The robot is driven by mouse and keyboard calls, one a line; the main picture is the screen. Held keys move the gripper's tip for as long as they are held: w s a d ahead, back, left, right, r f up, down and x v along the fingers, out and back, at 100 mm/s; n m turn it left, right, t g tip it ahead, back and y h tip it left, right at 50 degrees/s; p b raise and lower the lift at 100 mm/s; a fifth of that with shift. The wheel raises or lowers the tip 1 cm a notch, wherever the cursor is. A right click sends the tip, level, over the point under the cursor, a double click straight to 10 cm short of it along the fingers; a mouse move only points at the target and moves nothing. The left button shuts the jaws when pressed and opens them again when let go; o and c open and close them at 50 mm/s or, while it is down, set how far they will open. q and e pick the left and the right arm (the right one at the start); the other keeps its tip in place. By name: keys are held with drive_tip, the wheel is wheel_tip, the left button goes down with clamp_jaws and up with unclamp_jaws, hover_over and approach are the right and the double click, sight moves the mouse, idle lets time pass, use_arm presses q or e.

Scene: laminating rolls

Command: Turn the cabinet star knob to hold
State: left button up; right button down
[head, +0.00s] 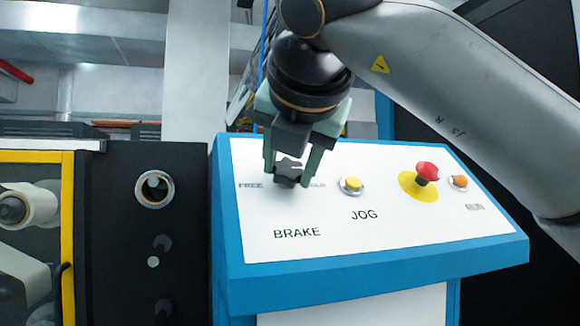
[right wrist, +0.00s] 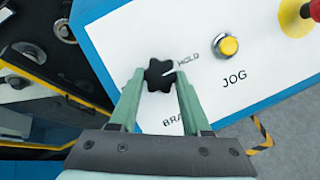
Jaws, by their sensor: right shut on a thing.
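The black star knob (head: 288,173) sits on the white, sloped top of the blue-edged cabinet panel, above the word BRAKE. The label FREE is to its left and HOLD to its right, partly covered by a finger in the head view. My right gripper (head: 291,170) comes down from above, its two green fingers on either side of the knob and shut on it. In the right wrist view the knob (right wrist: 160,75) shows between the fingertips (right wrist: 160,88). A white pointer mark on it points roughly towards HOLD. My left gripper is not in view.
Right of the knob are a yellow JOG button (head: 352,185), a red mushroom button (head: 427,172) on a yellow disc and an orange button (head: 458,182). A dark machine panel and a yellow-framed guard (head: 67,230) with rolls stand at left.

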drive_tip(key=shift+f, duration=0.1)
idle(0.3)
drive_tip(key=shift+c, duration=1.8)
unclamp_jaws()
drive_tip(key=p+v, duration=0.1)
drive_tip(key=v, duration=1.1)
drive_tip(key=shift+s+r+p, duration=0.2)
drive_tip(key=shift+s+p, duration=0.05)
drive_tip(key=shift+p, duration=0.05)
